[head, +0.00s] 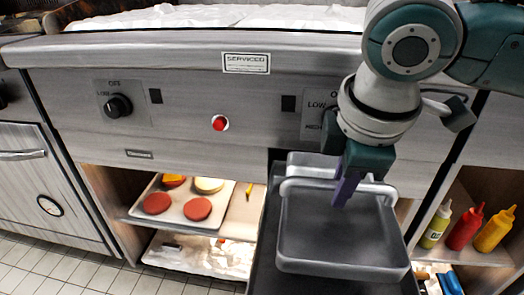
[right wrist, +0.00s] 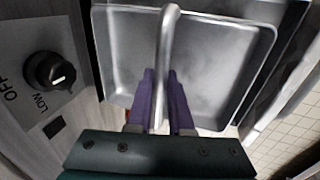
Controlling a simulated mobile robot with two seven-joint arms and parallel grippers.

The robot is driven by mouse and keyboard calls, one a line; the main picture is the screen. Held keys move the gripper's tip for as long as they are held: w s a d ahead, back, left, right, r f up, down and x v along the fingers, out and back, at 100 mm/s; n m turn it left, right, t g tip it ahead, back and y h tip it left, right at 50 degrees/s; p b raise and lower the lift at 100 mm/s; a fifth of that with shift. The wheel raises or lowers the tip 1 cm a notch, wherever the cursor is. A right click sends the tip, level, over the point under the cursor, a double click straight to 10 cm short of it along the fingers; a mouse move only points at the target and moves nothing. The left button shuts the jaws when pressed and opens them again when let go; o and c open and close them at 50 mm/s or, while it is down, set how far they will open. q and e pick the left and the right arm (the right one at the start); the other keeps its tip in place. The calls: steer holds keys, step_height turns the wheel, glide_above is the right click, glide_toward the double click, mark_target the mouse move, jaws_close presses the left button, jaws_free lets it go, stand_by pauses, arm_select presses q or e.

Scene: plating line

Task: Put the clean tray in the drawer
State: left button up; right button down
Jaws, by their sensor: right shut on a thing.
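My right gripper (head: 345,190) reaches down from above and is shut on that handle. In the right wrist view the purple fingers (right wrist: 160,92) close around the handle bar, and the tray (right wrist: 215,65) lies beyond them. The open drawer (head: 268,265) is a dark pull-out below the griddle front, under the tray. The tray covers most of the drawer, so I cannot tell whether it touches the bottom. My left gripper is not in view.
A left shelf holds a food tray (head: 172,213) with patties and cheese. Sauce bottles (head: 465,228) stand on the right shelf.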

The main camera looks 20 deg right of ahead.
mark_target(335, 213)
step_height(335, 213, down, 6)
steer(key=b, duration=0.2)
steer(key=shift+r+b, duration=0.1)
steer(key=shift+b, duration=0.3)
steer(key=shift+w+d+f+b, duration=0.1)
steer(key=shift+f+b, duration=0.2)
steer(key=shift+f, duration=0.05)
steer(key=shift+w+r, duration=0.1)
steer(key=c, duration=0.8)
jaws_free()
